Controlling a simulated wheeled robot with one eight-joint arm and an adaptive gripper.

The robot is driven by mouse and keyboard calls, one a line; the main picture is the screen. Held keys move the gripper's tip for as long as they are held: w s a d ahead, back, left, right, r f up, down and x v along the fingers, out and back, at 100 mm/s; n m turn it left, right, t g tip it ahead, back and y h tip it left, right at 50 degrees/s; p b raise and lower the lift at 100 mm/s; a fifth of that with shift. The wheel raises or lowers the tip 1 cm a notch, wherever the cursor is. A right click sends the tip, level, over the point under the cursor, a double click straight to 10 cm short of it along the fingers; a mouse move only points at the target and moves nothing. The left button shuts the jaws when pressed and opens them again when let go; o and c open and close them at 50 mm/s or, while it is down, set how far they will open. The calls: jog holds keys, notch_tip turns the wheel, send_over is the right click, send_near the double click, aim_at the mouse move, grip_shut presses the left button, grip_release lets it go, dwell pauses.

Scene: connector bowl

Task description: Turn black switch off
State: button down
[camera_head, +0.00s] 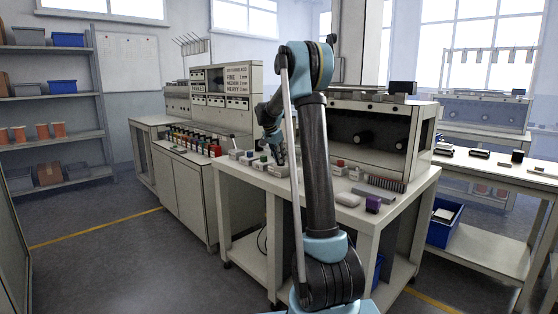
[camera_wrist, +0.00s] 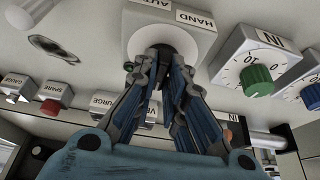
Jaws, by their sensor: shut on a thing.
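My gripper (camera_wrist: 166,58) is shut on the switch in the middle of a round white plate (camera_wrist: 190,41). The plate sits on a pale box with the labels HAND and AUTO. In the head view my gripper (camera_head: 281,156) reaches down over the row of small control boxes on the white bench (camera_head: 250,178); my own arm hides part of that row.
In the wrist view a green knob (camera_wrist: 256,80) with a numbered dial and a blue knob (camera_wrist: 311,96) stand close on the right. A red button (camera_wrist: 51,106) marked SPARE is at left.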

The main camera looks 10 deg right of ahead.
jog(key=shift+d, duration=0.1)
jog(key=c, duration=1.6)
grip_release()
jog(key=shift+f, duration=0.1)
jog(key=shift+c, duration=0.2)
jog(key=v, duration=1.2)
jog(key=shift+w, duration=0.15)
jog(key=shift+d, duration=0.1)
